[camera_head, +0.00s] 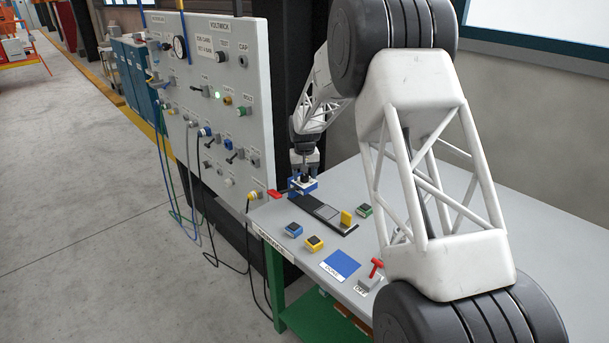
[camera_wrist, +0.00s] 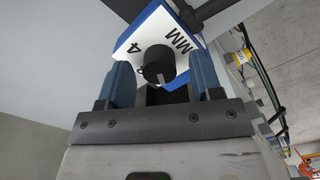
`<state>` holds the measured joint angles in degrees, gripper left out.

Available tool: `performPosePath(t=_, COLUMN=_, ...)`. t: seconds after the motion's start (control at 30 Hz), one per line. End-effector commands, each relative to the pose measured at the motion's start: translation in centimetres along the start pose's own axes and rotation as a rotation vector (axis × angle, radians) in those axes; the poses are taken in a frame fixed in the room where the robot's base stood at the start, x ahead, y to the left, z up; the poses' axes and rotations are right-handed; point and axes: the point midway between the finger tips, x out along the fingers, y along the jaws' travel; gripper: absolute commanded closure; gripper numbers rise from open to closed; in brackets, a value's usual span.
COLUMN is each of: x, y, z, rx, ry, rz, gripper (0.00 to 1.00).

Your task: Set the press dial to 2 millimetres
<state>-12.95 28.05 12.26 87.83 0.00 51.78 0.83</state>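The press dial (camera_wrist: 160,66) is a round black knob on a white-faced box with blue sides. The face (camera_wrist: 181,30) carries the markings "MM" and "4"; the other marks are hidden by the knob and fingers. A pale line shows on the knob's lower side, but I cannot tell which number it points to. My gripper (camera_wrist: 162,84) has its two blue fingers on either side of the knob, with visible gaps, so it looks open. In the head view, my gripper (camera_head: 304,175) is right over the blue-and-white dial box (camera_head: 303,187) at the bench's far left.
The grey bench (camera_head: 400,190) holds a dark strip (camera_head: 325,212) with a yellow block (camera_head: 346,217), a blue block (camera_head: 293,229), a yellow block (camera_head: 314,243), a green block (camera_head: 364,210), a blue pad (camera_head: 341,263) and a red-handled switch (camera_head: 375,268). A control panel (camera_head: 225,130) stands left.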

Motion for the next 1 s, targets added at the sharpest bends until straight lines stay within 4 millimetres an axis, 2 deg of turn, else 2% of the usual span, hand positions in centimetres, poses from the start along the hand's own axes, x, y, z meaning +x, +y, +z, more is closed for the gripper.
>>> performPosePath(t=0.27, x=0.0, y=0.0, z=0.0, rx=0.000, ry=-0.001, rz=0.000, gripper=0.41)
performPosePath(t=0.47, x=-0.9, y=0.0, z=0.0, rx=0.000, ry=0.000, rz=0.000, gripper=0.41)
performPosePath(t=1.0, x=-7.0, y=0.0, z=0.0, rx=0.000, ry=0.000, rz=0.000, gripper=0.41)
